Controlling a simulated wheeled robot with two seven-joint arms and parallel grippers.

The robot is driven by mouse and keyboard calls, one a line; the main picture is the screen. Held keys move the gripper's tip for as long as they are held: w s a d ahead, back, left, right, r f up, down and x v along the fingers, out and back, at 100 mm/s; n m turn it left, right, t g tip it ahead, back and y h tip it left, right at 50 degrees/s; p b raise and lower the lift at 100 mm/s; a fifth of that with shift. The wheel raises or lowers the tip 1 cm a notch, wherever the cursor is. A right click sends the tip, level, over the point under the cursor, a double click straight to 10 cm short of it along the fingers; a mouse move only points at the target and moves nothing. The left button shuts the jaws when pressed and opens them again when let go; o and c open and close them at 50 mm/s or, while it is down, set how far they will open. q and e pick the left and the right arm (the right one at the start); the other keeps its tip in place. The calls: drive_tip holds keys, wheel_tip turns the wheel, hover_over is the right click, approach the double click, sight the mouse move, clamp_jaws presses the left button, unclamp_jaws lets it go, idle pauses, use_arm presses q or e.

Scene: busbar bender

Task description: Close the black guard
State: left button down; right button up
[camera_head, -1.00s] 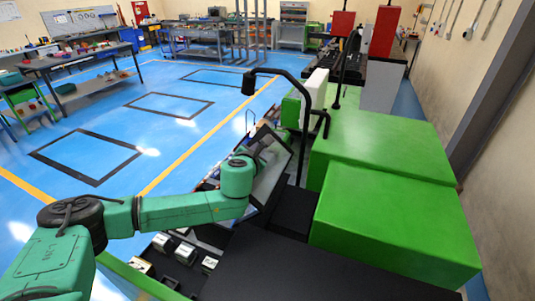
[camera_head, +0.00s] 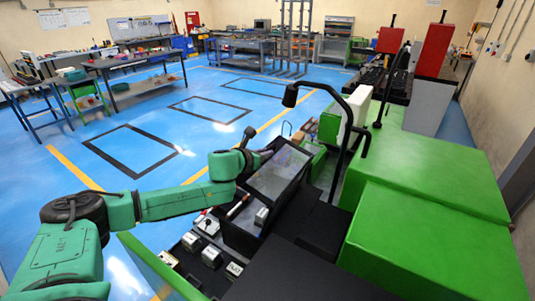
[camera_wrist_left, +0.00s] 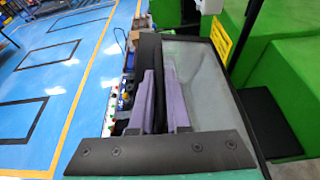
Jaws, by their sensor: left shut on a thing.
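The black guard (camera_head: 249,241) is a black-framed panel with a clear window, standing tilted on the near left side of the green machine. Its pane also shows in the left wrist view (camera_wrist_left: 206,75). My left gripper (camera_head: 266,153) is at the guard's upper left edge in the head view, where its fingertips are too small to make out. In the left wrist view its purple-grey fingers (camera_wrist_left: 163,98) are close together at the guard's dark edge, shut on it. The exact contact is partly hidden. My right gripper is in neither view.
The green machine housing (camera_head: 430,240) fills the right side. A black bent lamp arm (camera_head: 345,110) rises behind the guard. Small control boxes (camera_head: 211,257) sit below the guard. The blue floor (camera_head: 190,140) at left is open.

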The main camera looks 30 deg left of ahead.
use_arm(q)
drive_tip(key=shift+r, duration=0.1)
drive_tip(key=c, duration=0.9)
unclamp_jaws()
drive_tip(key=b+v, duration=0.3)
drive_tip(key=v, duration=1)
drive_tip(key=shift+s+b, duration=0.3)
drive_tip(key=shift+b, duration=0.05)
drive_tip(key=shift+s+r, duration=0.25)
drive_tip(key=shift+s, duration=0.1)
